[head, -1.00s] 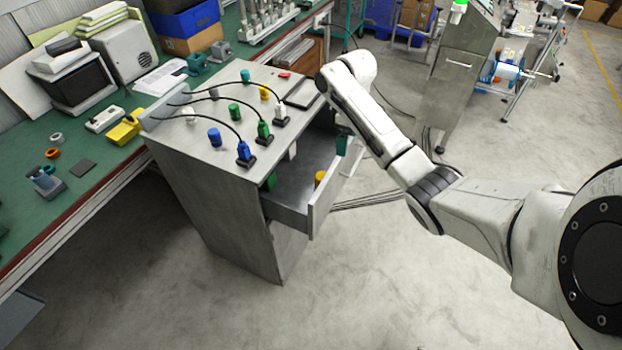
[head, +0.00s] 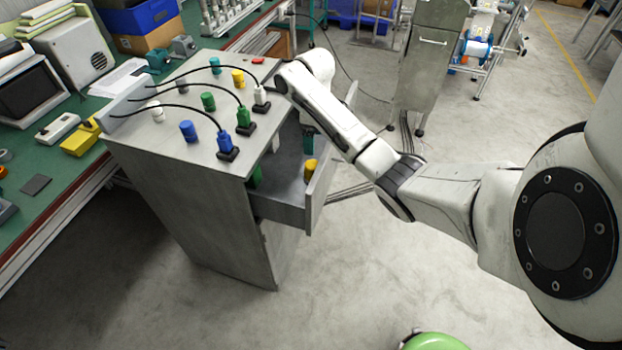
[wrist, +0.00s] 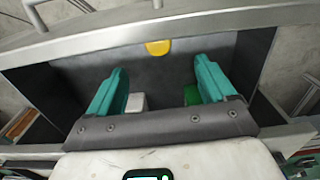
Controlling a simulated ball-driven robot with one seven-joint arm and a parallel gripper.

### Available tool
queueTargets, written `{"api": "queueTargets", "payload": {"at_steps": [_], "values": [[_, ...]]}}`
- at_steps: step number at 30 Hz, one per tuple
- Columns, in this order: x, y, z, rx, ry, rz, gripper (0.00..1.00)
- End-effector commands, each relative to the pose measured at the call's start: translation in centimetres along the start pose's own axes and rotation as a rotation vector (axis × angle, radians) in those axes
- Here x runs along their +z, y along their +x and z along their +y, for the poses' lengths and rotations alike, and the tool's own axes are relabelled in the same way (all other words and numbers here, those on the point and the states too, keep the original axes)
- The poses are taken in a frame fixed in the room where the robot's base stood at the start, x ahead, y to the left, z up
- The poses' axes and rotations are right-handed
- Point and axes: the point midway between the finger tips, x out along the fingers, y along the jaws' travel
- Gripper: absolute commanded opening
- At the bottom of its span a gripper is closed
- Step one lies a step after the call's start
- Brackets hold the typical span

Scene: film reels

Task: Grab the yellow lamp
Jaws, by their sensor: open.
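A yellow lamp (head: 310,170) sits inside the open drawer (head: 280,213) of the grey metal cabinet. In the wrist view the yellow lamp (wrist: 158,47) lies near the drawer's front wall, ahead of my fingertips and roughly centred between them. Another yellow lamp (head: 238,78) stands on the cabinet top. My gripper (wrist: 161,68) is open and empty, its two teal fingers pointing into the drawer. In the head view one teal finger (head: 308,143) shows behind the yellow lamp; my arm hides the rest of the gripper.
A white piece (wrist: 136,102) and a green piece (wrist: 192,95) lie in the drawer near my fingers. On the cabinet top (head: 165,135) stand blue, green, teal and white lamps and several cabled plugs. The green workbench (head: 75,165) is at the left.

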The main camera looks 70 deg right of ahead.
Motion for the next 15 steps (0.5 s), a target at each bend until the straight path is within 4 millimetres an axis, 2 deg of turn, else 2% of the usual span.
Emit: {"api": "queueTargets", "payload": {"at_steps": [15], "values": [[0.0,6.0,0.1,-0.001,0.001,-0.001,0.83]]}}
